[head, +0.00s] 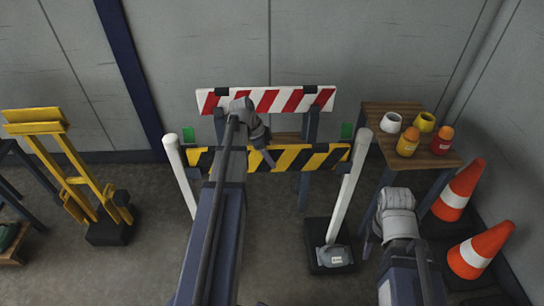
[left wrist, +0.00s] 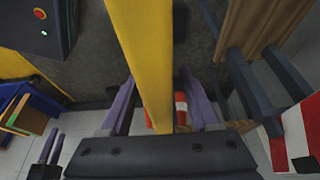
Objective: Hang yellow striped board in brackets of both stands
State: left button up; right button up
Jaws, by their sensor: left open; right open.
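The yellow and black striped board (head: 306,158) spans level between the left white stand (head: 182,178) and the right white stand (head: 347,190). Its ends overlap the stands' posts in the head view; I cannot tell whether they sit in the brackets. My left gripper (head: 264,152) is at the middle of the board, and my arm hides part of it. In the left wrist view the open fingers (left wrist: 158,104) straddle the board's yellow edge (left wrist: 141,50), with a gap on each side. My right gripper (head: 374,240) is open and empty, low beside the right stand.
A red and white board (head: 268,101) stands on a blue trestle behind. A wooden table (head: 388,112) with pots and jars is at the right, beside two orange cones (head: 459,190). A yellow frame (head: 75,170) stands at the left. A wall closes the back.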

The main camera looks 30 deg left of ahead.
pick_arm(q)
jog(key=p+v, duration=0.5)
jog(key=v, duration=0.1)
jog(key=shift+s+a+r, duration=0.1)
jog(key=shift+r, duration=0.2)
dwell(0.4)
